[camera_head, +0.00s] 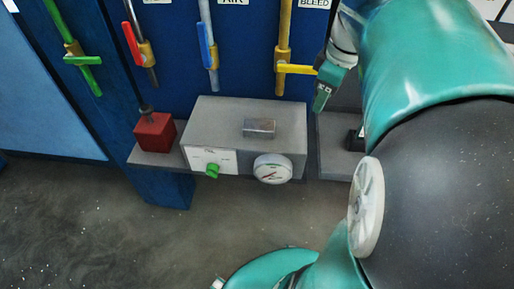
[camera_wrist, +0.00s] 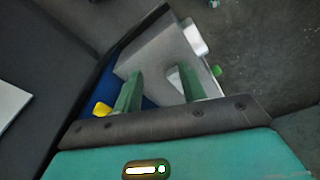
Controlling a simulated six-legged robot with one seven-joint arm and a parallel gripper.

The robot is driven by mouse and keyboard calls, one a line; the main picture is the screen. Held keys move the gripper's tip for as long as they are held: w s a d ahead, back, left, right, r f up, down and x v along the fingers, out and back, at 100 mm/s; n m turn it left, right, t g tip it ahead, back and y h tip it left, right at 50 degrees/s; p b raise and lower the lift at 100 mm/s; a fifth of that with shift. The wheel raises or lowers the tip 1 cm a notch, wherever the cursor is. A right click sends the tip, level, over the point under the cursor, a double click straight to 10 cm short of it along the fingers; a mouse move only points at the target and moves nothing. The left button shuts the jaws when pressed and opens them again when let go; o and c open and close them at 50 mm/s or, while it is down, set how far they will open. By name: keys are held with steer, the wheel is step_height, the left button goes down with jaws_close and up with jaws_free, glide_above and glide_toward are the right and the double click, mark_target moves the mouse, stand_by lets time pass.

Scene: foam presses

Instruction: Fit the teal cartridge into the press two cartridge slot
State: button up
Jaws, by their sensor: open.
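I cannot make out a teal cartridge in either view. My gripper (camera_head: 321,100) hangs above and to the right of a grey press box (camera_head: 222,117), beside the yellow valve handle. In the wrist view its two green fingers (camera_wrist: 160,77) are spread apart with nothing held between them, and the grey box (camera_wrist: 153,52) lies beyond them. The box has a small metal block (camera_head: 259,128) on top, a round gauge (camera_head: 272,168) and a green knob (camera_head: 212,171) on its front. No label tells me which press this is, and I cannot identify its cartridge slot.
A red block (camera_head: 155,132) stands left of the box. Green (camera_head: 82,60), red (camera_head: 132,42), blue (camera_head: 208,45) and yellow (camera_head: 295,69) valve handles are on the blue panel behind. A grey shelf (camera_head: 336,160) at right is partly hidden by my arm. Open floor lies in front.

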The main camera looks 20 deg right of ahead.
steer(key=s+a+f+m+t, duration=0.1)
steer(key=s+a+m+t, duration=0.1)
steer(key=a, duration=0.8)
steer(key=s+a+f+m+t, duration=0.1)
steer(key=s+a+m, duration=0.3)
steer(key=a, duration=0.6)
steer(key=shift+s+f+m+t+h, duration=0.3)
steer(key=shift+s+m+t, duration=0.1)
steer(key=shift+t, duration=0.2)
steer(key=shift+c, duration=0.6)
steer(key=shift+d, duration=0.2)
